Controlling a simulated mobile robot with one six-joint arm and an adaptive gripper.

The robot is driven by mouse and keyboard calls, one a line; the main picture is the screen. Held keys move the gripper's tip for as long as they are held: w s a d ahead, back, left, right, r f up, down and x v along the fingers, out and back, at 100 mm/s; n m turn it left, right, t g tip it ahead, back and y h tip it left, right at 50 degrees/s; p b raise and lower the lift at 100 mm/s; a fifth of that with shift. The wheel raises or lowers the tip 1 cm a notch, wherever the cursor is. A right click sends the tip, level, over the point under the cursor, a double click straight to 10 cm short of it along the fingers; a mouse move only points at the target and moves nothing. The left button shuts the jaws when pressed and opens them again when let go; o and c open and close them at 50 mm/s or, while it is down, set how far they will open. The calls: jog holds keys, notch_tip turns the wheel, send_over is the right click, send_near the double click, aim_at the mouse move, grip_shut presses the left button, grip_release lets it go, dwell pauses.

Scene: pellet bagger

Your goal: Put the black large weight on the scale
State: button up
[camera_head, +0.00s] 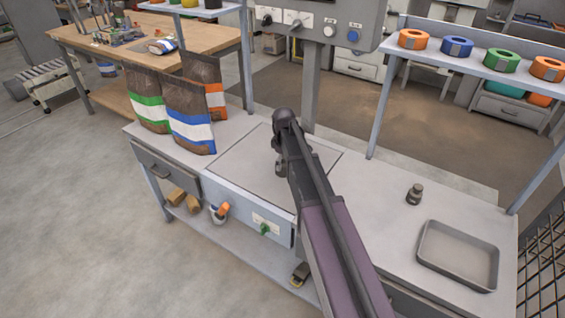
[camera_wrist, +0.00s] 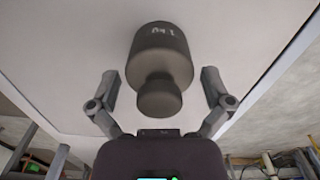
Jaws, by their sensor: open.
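The large black weight (camera_wrist: 160,55) shows in the wrist view with white lettering on its body and a narrower knob (camera_wrist: 159,96). It appears to rest on the light plate of the scale (camera_wrist: 60,60). My gripper (camera_wrist: 160,76) is open, with one finger on each side of the weight and a visible gap to both. In the head view the scale plate (camera_head: 240,170) is set in the bench, and my arm crosses over it. My arm hides most of the weight and gripper there.
A smaller-looking dark weight (camera_head: 415,194) stands on the bench at right, near an empty grey tray (camera_head: 458,256). Several pellet bags (camera_head: 188,125) stand left of the scale. A post (camera_head: 311,85) and control box (camera_head: 330,22) rise behind it. A shelf (camera_head: 480,62) holds coloured rolls.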

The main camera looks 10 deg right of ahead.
jog(key=shift+r+p, duration=5.45)
jog(key=shift+r, duration=0.25)
jog(key=shift+s, duration=0.15)
jog(key=s+m, duration=1)
jog(key=s, duration=1.3)
jog(key=shift+a+m, duration=0.2)
jog(key=shift+m, duration=0.2)
